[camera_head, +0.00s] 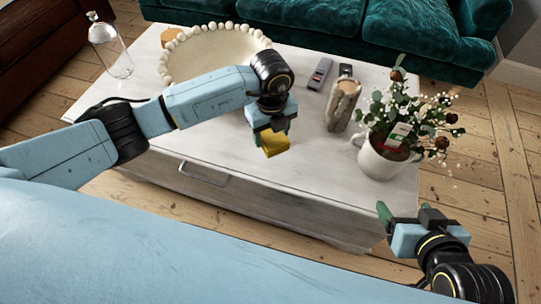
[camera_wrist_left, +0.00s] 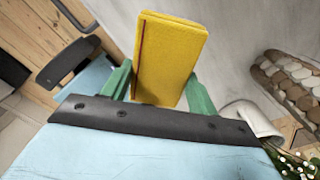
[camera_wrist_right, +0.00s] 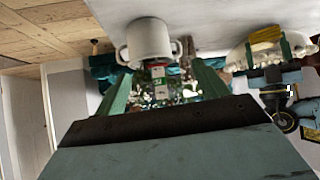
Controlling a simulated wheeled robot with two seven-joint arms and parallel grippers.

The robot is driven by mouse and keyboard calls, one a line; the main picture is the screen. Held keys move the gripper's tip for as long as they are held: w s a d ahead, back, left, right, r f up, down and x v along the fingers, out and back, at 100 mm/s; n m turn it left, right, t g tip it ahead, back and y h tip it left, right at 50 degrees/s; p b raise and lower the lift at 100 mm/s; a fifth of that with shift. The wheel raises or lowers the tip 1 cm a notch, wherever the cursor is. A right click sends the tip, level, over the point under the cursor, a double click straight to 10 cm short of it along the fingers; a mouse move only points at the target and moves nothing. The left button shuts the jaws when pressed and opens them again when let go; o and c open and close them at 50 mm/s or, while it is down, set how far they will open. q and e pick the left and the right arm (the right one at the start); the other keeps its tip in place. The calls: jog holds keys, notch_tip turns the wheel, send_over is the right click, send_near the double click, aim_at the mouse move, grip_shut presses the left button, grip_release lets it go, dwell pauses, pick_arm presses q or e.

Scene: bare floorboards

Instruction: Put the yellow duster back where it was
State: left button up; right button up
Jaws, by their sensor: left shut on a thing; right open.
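The yellow duster (camera_head: 275,144) is a folded yellow cloth held by my left gripper (camera_head: 270,128) above the front part of the white table (camera_head: 300,181). In the left wrist view the duster (camera_wrist_left: 169,58) stands between the two green fingers, which are shut on it; a dark red line runs along one side. I cannot tell whether its lower edge touches the tabletop. My right gripper (camera_head: 405,212) is open and empty, beyond the table's right front corner. In the right wrist view its green fingers (camera_wrist_right: 163,90) are wide apart.
On the table are a beaded bowl (camera_head: 215,52), a glass bottle (camera_head: 110,48), a remote (camera_head: 320,74), a wooden holder (camera_head: 343,105) and a white pot of flowers (camera_head: 382,158). A green sofa (camera_head: 330,25) stands behind. The front middle tabletop is clear.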

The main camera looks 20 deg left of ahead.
pick_arm(q)
jog(key=b, duration=0.2)
send_over(271, 160)
notch_tip(271, 160, down, 5)
jog(key=shift+f, duration=0.3)
notch_tip(271, 160, down, 3)
jog(key=shift+f+b, duration=0.1)
jog(key=shift+b, duration=0.85)
pick_arm(e)
jog(key=w+a+r+t+y, duration=0.2)
jog(key=r+t, duration=0.3)
jog(key=r, duration=0.2)
jog(key=w+a+r+t+y, duration=0.1)
jog(key=a+r+t+y, duration=0.1)
jog(key=r+t, duration=0.4)
notch_tip(271, 160, up, 3)
jog(key=shift+w+f+n, duration=0.2)
jog(key=shift+w+n, duration=0.1)
jog(key=shift+w, duration=0.1)
pick_arm(q)
jog(key=shift+f, duration=0.25)
pick_arm(e)
jog(key=shift+a+r, duration=0.1)
jog(key=shift+r, duration=0.05)
pick_arm(q)
jog(key=o, duration=0.9)
jog(key=shift+o, duration=0.2)
pick_arm(e)
jog(key=shift+r+t, duration=0.1)
jog(key=shift+t, duration=0.2)
